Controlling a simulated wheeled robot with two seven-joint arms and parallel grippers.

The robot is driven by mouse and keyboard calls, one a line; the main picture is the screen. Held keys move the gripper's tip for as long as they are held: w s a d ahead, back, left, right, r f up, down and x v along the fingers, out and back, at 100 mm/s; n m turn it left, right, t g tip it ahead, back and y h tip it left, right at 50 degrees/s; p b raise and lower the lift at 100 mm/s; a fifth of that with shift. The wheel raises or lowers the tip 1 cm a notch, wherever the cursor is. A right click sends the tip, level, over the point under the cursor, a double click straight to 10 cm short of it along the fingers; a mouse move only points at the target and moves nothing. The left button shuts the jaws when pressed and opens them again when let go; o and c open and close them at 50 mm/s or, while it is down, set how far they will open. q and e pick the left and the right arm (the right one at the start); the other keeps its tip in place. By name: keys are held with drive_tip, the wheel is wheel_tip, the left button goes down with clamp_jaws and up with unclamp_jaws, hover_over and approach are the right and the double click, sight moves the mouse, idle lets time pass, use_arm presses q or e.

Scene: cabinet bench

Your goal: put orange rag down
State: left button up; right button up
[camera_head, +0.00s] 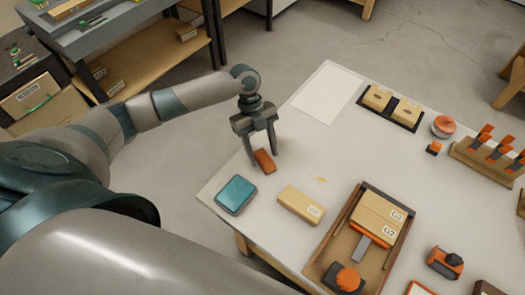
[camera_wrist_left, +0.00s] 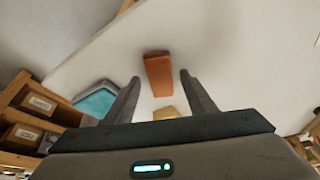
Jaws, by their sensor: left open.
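The orange rag (camera_head: 264,162), a small folded brown-orange block, lies on the white table near its left edge. My left gripper (camera_head: 263,157) points down over it with its fingers apart. In the left wrist view the rag (camera_wrist_left: 158,75) shows between the two fingertips (camera_wrist_left: 160,77), with a gap on each side. The fingers do not appear to press on it. Whether the fingertips touch the table I cannot tell. My right gripper is not in view.
A teal box (camera_head: 236,194) and a tan box (camera_head: 301,205) stand close to the rag. A wooden tray (camera_head: 318,262) holds cartons and an orange-topped item. A white sheet (camera_head: 327,92) lies behind. The table's left edge is near, and a grey shelf cart stands beyond it.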

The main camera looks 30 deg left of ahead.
use_arm(q)
drive_tip(key=shift+r, duration=0.15)
drive_tip(key=shift+w+a+r, duration=0.15)
drive_tip(key=shift+a+r, duration=0.05)
drive_tip(key=shift+r, duration=0.25)
drive_tip(key=b+v, duration=0.2)
drive_tip(key=v, duration=0.9)
drive_tip(key=shift+b, duration=0.3)
drive_tip(key=shift+f, duration=0.1)
